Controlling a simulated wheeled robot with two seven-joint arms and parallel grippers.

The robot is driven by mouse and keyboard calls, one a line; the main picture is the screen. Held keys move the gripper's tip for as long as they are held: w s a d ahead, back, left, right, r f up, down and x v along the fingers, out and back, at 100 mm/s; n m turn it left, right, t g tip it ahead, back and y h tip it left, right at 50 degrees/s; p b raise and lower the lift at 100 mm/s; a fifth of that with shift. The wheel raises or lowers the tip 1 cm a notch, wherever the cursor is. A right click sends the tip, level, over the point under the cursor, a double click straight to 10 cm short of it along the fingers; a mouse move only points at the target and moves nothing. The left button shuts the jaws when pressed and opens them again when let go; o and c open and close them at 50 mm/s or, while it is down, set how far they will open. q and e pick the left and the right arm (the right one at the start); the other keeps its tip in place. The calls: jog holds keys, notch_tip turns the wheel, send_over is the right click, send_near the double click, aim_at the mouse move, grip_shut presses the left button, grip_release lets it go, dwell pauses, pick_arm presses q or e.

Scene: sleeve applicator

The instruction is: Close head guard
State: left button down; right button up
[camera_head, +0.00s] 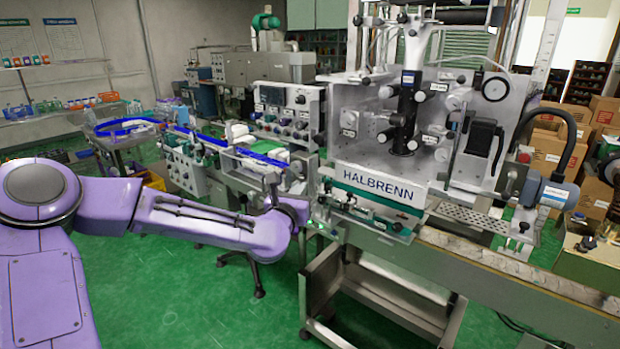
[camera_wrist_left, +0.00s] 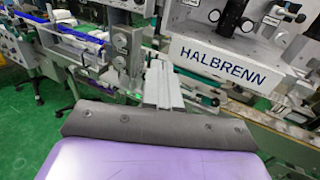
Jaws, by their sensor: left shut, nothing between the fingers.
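The machine head (camera_head: 400,115) stands right of centre in the head view, with rollers, a dark cylinder and a round gauge. What looks like a clear head guard panel (camera_head: 352,150) shows around it. I cannot tell its exact position. The white HALBRENN plate (camera_head: 378,189) is below the head; it also shows in the left wrist view (camera_wrist_left: 222,58). My left gripper (camera_wrist_left: 158,72) is shut and empty, left of the plate in the wrist view. In the head view my left arm reaches to the machine's left front corner, and the fingers are hard to make out. My right gripper is not seen.
A control panel (camera_head: 290,112) and a conveyor line with blue rails (camera_head: 225,146) stand left of the head. A metal conveyor (camera_head: 510,266) runs to the lower right. A metal step frame (camera_head: 385,300) stands below.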

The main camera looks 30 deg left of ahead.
aim_at(313, 169)
pick_arm(q)
jog(key=p+x, duration=0.1)
jog(key=x, duration=0.2)
jog(key=p+x, duration=0.1)
jog(key=x, duration=0.2)
jog(key=p+x, duration=0.1)
jog(key=x, duration=0.2)
jog(key=shift+r+p, duration=0.25)
jog(key=shift+p, duration=0.1)
jog(key=shift+w+f, duration=0.1)
jog(key=shift+w, duration=0.15)
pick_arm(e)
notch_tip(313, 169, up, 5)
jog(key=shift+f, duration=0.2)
pick_arm(q)
jog(key=shift+a, duration=0.1)
